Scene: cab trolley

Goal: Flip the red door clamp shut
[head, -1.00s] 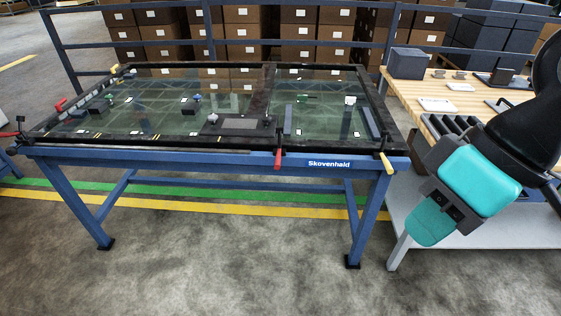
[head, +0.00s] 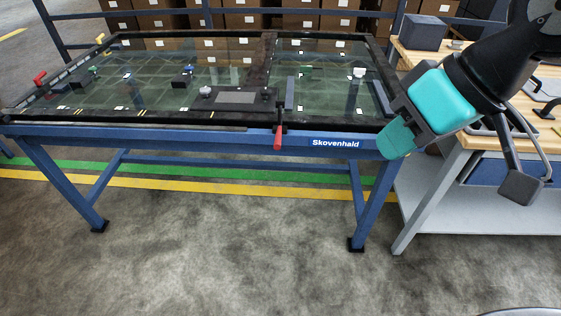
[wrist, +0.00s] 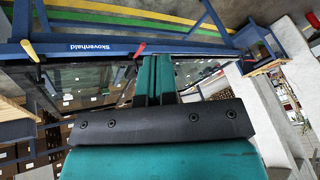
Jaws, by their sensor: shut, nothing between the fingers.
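A clamp with a red handle (head: 278,138) sits at the middle of the table's front edge, its handle hanging down over the blue rail. It also shows in the upside-down wrist view (wrist: 139,49), close to the fingertips. My teal gripper (head: 395,142) is shut and empty by the front right corner, right of the middle clamp. The shut fingers show in the wrist view (wrist: 155,75).
The blue table frame (head: 190,136) carries a dark glass panel (head: 150,75) with small fixtures on it. A yellow handle (wrist: 28,50) is at the front right corner, hidden by my gripper in the head view. A wooden bench (head: 410,58) stands at the right. The floor in front is clear.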

